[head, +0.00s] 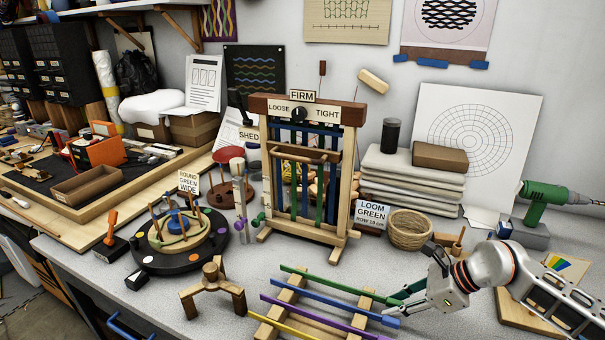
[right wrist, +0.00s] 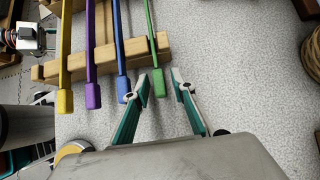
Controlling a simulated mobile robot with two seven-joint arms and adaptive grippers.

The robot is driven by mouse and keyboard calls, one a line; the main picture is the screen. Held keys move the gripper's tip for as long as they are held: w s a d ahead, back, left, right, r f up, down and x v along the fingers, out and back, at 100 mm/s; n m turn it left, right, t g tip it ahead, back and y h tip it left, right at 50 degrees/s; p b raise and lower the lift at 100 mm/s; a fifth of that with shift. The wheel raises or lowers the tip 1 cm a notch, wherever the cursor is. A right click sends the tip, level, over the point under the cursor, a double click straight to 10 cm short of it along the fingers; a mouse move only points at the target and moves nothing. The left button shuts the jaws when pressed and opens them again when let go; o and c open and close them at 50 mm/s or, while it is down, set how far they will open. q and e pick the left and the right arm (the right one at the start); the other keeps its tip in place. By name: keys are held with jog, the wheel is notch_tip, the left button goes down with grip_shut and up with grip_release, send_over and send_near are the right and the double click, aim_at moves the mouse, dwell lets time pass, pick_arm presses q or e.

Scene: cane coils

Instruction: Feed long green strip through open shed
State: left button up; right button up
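The long green strip (head: 322,279) lies at the far side of several coloured strips on a wooden rack (head: 260,331). Its block-like end also shows in the right wrist view (right wrist: 162,43). My right gripper (right wrist: 168,76) is open and empty, its fingertips close to that end; I cannot tell whether they touch it. The upright loom (head: 353,180) stands behind the rack, with blue and green vertical strips; how open its shed is cannot be made out. What looks like my left gripper (right wrist: 34,40) shows small in the right wrist view, its fingers unclear.
Blue (head: 338,303), purple and yellow strips lie beside the green one. A wooden tripod stand (head: 212,287) and a round black turntable (head: 160,262) are to the left. A wicker basket (head: 410,230) and a green drill (head: 540,200) are to the right.

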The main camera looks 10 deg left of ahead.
grip_shut()
jog(key=shift+r, duration=0.1)
jog(key=shift+r+p, duration=2)
jog(key=shift+r, duration=1.4)
